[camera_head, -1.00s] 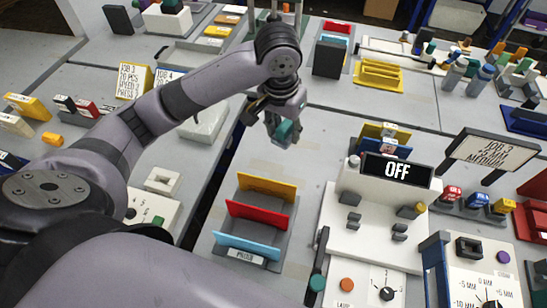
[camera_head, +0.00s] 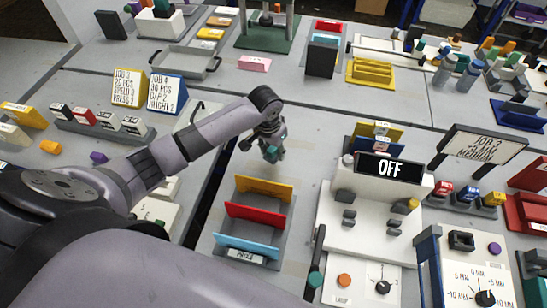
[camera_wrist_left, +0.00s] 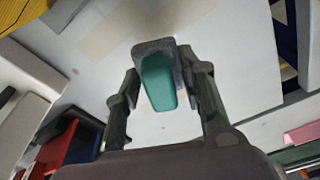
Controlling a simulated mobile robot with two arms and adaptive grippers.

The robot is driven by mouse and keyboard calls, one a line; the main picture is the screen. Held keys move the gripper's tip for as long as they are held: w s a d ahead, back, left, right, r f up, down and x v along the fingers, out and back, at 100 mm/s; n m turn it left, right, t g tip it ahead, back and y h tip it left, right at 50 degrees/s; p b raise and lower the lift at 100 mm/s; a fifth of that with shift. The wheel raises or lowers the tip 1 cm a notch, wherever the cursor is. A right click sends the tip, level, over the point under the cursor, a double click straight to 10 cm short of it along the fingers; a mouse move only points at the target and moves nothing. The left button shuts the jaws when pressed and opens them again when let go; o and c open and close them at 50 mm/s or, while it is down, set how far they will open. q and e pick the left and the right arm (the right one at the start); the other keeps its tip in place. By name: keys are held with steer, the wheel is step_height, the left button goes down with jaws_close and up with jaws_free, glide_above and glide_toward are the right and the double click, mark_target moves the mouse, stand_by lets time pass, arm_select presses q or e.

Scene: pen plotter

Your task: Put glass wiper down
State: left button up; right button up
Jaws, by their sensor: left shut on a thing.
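My left gripper (camera_head: 266,138) is over the bare grey table, behind the rack with yellow, red and blue dividers. It is shut on the glass wiper (camera_head: 271,154), a small teal piece with a dark grey edge. In the left wrist view the wiper (camera_wrist_left: 158,82) sits between the two fingers of the left gripper (camera_wrist_left: 161,84), its grey end pointing away from the palm. I cannot tell whether the wiper touches the table. My right gripper is not in view.
The divider rack (camera_head: 252,220) stands in front of the gripper. A white machine with an OFF display (camera_head: 391,168) is to the right. A dark box (camera_head: 321,58) and a yellow rack (camera_head: 370,71) stand behind. The table around the wiper is clear.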

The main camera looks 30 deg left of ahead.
mark_target(273, 159)
arm_select(q)
steer(key=shift+f, duration=2.7)
steer(key=shift+f, duration=0.15)
steer(key=o, duration=1.1)
steer(key=shift+o, duration=0.2)
steer(key=r, duration=0.4)
steer(key=s+r, duration=0.1)
steer(key=r, duration=0.7)
steer(key=shift+s+a+r, duration=0.1)
steer(key=shift+s+r, duration=0.05)
steer(key=shift+s, duration=0.2)
